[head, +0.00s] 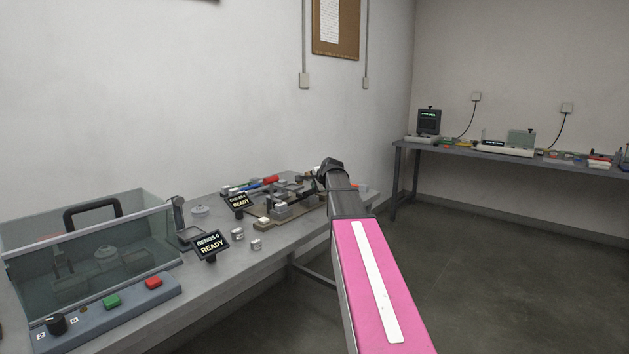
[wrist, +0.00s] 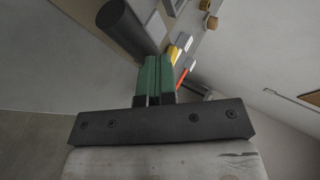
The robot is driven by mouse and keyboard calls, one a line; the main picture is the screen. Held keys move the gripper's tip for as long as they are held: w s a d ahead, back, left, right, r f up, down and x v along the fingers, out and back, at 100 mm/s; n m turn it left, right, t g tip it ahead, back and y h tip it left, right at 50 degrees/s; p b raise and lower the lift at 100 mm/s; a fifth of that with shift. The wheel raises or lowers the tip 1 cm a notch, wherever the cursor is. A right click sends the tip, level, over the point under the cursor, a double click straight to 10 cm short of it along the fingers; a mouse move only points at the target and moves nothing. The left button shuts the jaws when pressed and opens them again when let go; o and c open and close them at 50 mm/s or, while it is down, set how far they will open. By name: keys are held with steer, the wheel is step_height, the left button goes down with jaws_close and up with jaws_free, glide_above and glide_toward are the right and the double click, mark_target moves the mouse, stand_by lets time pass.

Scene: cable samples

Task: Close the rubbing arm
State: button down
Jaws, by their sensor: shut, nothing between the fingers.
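My arm reaches over the long bench, with its dark end (head: 332,172) above the far part of the bench in the head view. My gripper (wrist: 154,62) shows in the wrist view as two green fingers pressed together, with nothing between them. Near it in the head view, a low device on a brown base plate (head: 262,213) carries small grey blocks. A small display reading READY (head: 238,200) stands at its left. I cannot pick out the rubbing arm clearly; my arm hides part of this area. A dark cylinder (wrist: 122,27) is close beside the fingers in the wrist view.
A clear-walled box (head: 85,245) with a black handle stands on the near left of the grey bench (head: 225,262). Its front panel has green and red buttons. A BENDS display (head: 210,246) and small metal pieces stand between. Open floor lies right of the bench.

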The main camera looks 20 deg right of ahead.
steer(key=shift+s+f, duration=0.15)
steer(key=shift+f, duration=0.35)
steer(key=shift+f, duration=0.1)
